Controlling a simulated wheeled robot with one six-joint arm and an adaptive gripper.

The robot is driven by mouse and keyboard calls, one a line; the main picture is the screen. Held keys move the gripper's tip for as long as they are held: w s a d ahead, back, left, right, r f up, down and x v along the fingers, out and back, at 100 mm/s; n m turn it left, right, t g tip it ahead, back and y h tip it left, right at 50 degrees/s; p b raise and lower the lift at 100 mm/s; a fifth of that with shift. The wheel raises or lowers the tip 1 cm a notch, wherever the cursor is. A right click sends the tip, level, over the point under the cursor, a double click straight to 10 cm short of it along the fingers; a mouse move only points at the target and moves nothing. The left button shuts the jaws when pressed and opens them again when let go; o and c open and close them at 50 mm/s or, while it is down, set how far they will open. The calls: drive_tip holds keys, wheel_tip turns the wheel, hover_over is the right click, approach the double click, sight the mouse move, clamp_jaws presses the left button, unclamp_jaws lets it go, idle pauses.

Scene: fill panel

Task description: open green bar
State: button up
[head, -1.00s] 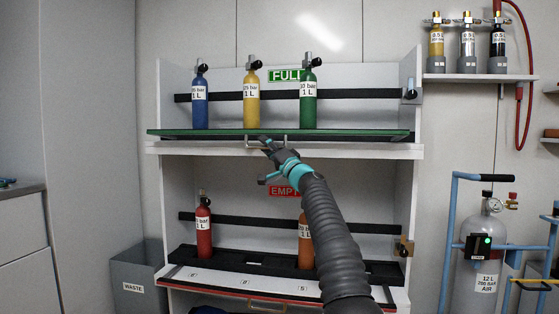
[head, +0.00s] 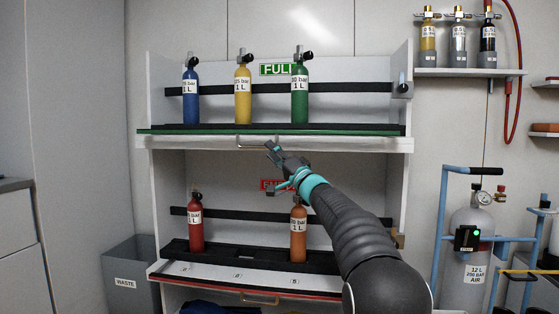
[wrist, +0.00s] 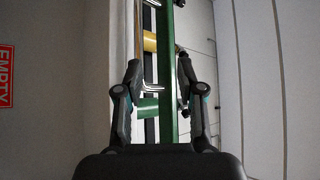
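The green bar (head: 200,132) is a long thin strip along the front edge of the upper shelf, below the blue, yellow and green bottles. A metal handle (head: 255,147) hangs at its middle. My gripper (head: 273,149) is just in front of the handle's right part in the head view; I cannot tell whether they touch. In the wrist view my gripper's fingers (wrist: 158,62) are spread apart. The green bar (wrist: 167,75) runs upright in that picture between them, with shiny metal pieces beside it. Nothing is seen clamped.
On the upper shelf stand a blue bottle (head: 191,98), a yellow bottle (head: 243,98) and a green bottle (head: 300,95). Below are a red bottle (head: 196,228), an orange bottle (head: 298,235) and a red-edged bar with a handle (head: 260,299). A waste bin (head: 128,275) stands left, an air cylinder (head: 472,255) right.

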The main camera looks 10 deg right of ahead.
drive_tip(key=shift+v, duration=1.6)
drive_tip(key=shift+a, duration=0.1)
